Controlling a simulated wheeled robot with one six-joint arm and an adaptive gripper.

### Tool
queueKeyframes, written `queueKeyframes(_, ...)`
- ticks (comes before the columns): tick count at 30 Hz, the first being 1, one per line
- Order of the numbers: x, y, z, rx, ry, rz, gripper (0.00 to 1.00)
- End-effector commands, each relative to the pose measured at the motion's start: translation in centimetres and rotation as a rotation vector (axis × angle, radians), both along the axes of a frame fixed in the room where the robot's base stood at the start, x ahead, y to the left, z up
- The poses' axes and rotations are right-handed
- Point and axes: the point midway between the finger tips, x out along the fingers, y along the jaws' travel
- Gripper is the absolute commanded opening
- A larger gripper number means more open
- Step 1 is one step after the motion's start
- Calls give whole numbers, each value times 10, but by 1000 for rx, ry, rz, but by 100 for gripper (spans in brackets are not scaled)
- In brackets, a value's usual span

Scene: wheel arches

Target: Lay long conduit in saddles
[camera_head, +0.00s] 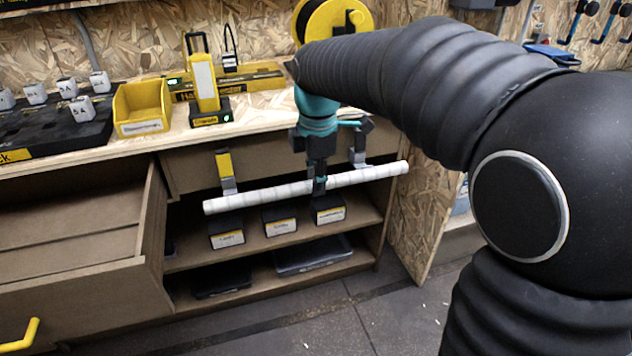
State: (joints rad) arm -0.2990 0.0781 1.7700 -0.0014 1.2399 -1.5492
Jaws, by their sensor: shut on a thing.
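The long white conduit (265,194) spans level across the front of the open cabinet, its left end slightly nearer. My gripper (320,187) points down and is shut on the conduit right of its middle. A left saddle bracket (228,184), grey with a yellow upper part, hangs at the bench front near the conduit's left part. A right grey saddle bracket (358,155) stands near its right part. The conduit overlaps the lower ends of both brackets in the picture. I cannot tell whether it touches or rests in them.
Small black boxes (281,221) stand on the shelf below the conduit. A drawer (90,262) is pulled out at left. The bench top (250,117) carries a yellow bin (142,108), a work lamp (205,90) and a black tray (55,132). The floor (385,310) in front is open.

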Motion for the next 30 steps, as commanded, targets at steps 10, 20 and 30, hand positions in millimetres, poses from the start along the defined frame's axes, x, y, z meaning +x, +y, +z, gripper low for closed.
queueKeyframes(10,35,12,-3,0,0,2,0)
queueKeyframes(20,67,21,-6,0,1,2,0)
queueKeyframes(30,90,27,-11,0,-1,2,0)
